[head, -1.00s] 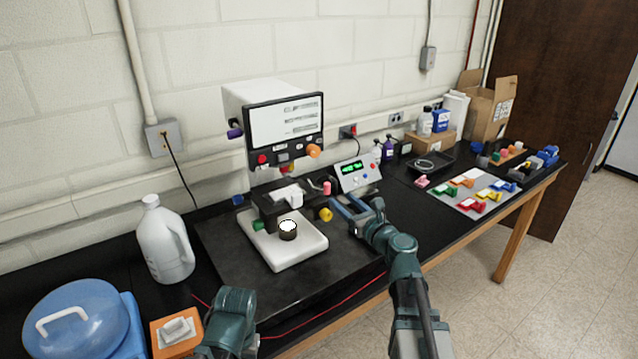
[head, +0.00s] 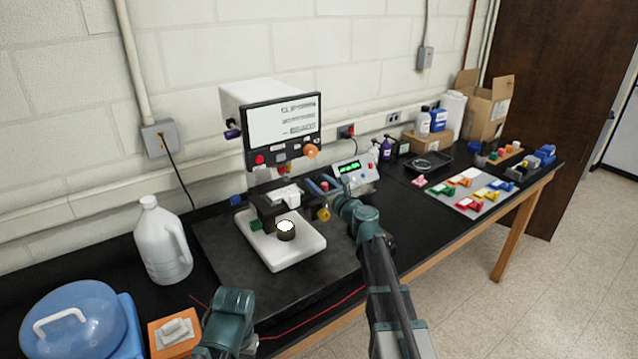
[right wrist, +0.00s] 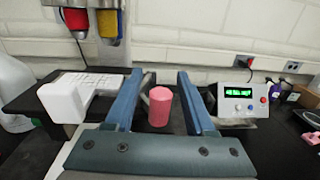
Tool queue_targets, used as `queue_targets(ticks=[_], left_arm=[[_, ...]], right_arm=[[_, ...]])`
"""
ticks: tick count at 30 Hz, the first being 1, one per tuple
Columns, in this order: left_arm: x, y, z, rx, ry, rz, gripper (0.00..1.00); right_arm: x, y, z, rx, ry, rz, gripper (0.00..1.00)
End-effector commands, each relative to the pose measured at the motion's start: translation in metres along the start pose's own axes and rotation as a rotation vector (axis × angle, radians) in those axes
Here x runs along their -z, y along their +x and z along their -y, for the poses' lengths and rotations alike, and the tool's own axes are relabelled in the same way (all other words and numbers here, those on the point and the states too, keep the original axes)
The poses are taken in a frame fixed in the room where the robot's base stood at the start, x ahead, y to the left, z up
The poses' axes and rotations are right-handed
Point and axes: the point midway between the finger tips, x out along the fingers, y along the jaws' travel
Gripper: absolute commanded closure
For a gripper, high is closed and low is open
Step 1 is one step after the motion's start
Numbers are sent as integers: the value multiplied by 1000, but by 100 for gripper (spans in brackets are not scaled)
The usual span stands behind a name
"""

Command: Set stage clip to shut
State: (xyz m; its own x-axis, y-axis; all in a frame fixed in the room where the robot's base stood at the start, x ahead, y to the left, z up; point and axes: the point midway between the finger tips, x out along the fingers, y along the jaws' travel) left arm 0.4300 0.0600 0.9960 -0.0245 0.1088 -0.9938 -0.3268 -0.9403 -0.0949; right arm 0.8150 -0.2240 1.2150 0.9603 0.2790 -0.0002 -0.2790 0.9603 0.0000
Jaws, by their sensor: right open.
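The instrument with a lit screen (head: 284,120) stands at the back of the bench on a white base (head: 285,250). Its black stage (head: 262,207) carries a white block (head: 283,195), also in the right wrist view (right wrist: 62,97). A pink cylindrical knob (right wrist: 160,106), probably the stage clip's handle, stands right of the block. My right gripper (head: 322,184) is open at the stage's right side. In the right wrist view its blue fingers (right wrist: 160,80) stand either side of the knob, with gaps visible. The clip's own position is unclear.
A control box with a green display (head: 353,172) stands close right of my right gripper. A yellow knob (head: 323,214) projects below it. A white jug (head: 162,245) stands at left. Coloured clips lie on a grey board (head: 470,196) at right.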

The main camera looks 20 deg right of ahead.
Motion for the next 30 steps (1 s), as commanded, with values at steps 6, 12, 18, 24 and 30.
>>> queue_targets(ticks=[6, 12, 18, 24, 30], left_arm=[[0, 0, 0, 0, 0, 0, 51], [0, 0, 0, 0, 0, 0, 51], [0, 0, 0, 0, 0, 0, 51], [0, 0, 0, 0, 0, 0, 51], [0, 0, 0, 0, 0, 0, 51]], right_arm=[[0, 0, 0, 0, 0, 0, 63], [0, 0, 0, 0, 0, 0, 99], [0, 0, 0, 0, 0, 0, 100], [0, 1, 1, -22, 0, 0, 100], [0, 5, 3, -116, 0, 0, 100]])
